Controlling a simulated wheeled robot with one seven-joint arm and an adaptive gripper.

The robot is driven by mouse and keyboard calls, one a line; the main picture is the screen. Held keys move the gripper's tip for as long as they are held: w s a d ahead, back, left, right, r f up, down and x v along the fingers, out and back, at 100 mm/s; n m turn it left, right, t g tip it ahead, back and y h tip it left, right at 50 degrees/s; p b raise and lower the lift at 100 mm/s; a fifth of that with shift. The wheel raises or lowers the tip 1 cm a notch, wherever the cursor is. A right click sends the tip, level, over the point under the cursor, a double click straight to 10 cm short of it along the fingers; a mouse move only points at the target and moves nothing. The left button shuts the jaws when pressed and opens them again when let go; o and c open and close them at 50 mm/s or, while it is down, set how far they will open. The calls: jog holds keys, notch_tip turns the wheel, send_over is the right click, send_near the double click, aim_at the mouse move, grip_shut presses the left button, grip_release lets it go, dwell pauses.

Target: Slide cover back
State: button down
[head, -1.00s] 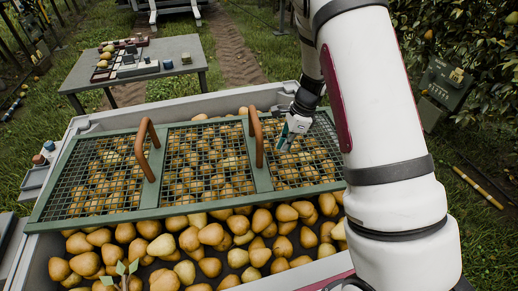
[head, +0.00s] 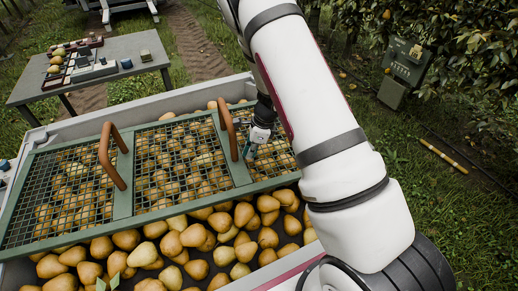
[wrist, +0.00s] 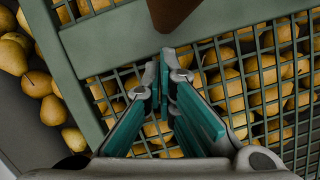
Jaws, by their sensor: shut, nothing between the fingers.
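The cover is a green frame with wire mesh (head: 122,218) lying over the rear part of a bin full of pears. It has two brown handles: a left handle (head: 108,155) and a right handle (head: 229,131). My gripper (head: 250,156) is at the cover's right part, just right of the right handle. In the wrist view my gripper (wrist: 164,62) has its fingertips together over the mesh, with nothing between them. The brown handle (wrist: 176,12) shows at the top edge, apart from the fingertips. Whether the fingers touch the mesh is unclear.
The grey bin (head: 182,112) holds many pears (head: 170,243), uncovered along the front. A grey table (head: 95,75) with fruit and small items stands behind left. A green box (head: 405,65) stands by the trees at right. Open grass lies right of the bin.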

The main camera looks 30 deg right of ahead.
aim_at(237, 152)
jog(key=shift+w+a, duration=0.25)
jog(key=shift+a, duration=0.3)
jog(key=shift+w+a, duration=0.35)
jog(key=shift+a, duration=0.4)
jog(key=shift+w+a, duration=0.3)
jog(key=shift+a, duration=0.4)
jog(key=shift+d, duration=0.1)
